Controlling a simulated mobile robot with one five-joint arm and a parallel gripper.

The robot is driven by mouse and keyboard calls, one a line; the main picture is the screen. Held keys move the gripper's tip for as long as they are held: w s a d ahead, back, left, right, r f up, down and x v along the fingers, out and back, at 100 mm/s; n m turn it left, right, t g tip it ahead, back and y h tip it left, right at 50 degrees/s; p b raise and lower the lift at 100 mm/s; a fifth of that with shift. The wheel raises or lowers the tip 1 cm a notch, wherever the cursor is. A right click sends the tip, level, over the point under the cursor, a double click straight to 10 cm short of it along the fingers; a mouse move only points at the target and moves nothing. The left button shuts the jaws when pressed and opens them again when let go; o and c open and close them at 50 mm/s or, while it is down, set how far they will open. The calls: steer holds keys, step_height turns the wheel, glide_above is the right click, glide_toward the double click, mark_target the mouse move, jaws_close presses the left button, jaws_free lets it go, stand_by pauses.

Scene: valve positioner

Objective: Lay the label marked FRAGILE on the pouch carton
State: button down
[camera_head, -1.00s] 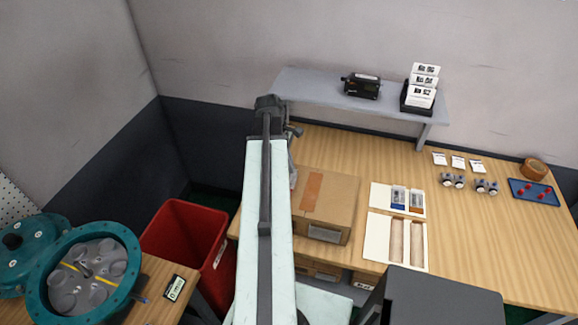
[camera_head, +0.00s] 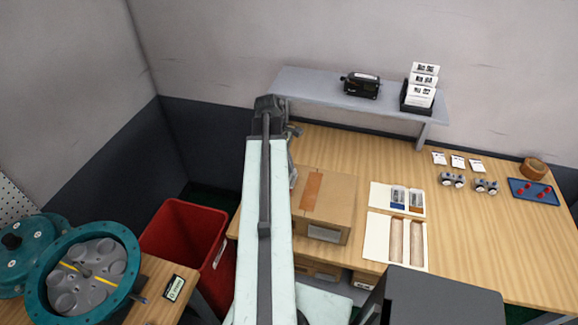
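A brown carton (camera_head: 338,205) with a strip of orange-brown tape stands on the wooden table just right of my arm; it may be the pouch carton. A pale label is on its front face, and its top shows no label besides the tape. Three small white cards (camera_head: 458,162) lie in a row at the back right of the table. More printed white labels (camera_head: 424,80) stand in a black holder on the shelf. I cannot read FRAGILE on any of them. My arm reaches up the middle of the view, and my gripper is hidden behind it.
A grey shelf (camera_head: 310,87) carries a black device (camera_head: 361,85). White trays (camera_head: 380,235), small fittings (camera_head: 453,180), a blue tray (camera_head: 534,191) and a round wooden piece are on the table. A red bin (camera_head: 180,235) and teal housing (camera_head: 125,232) are left.

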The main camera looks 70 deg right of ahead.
steer(key=shift+f, duration=0.1)
steer(key=shift+f+b, duration=0.25)
steer(key=shift+b, duration=0.1)
steer(key=shift+f, duration=0.15)
stand_by(0.8)
steer(key=c, duration=1.6)
jaws_free()
steer(key=p+v, duration=0.7)
steer(key=v, duration=0.1)
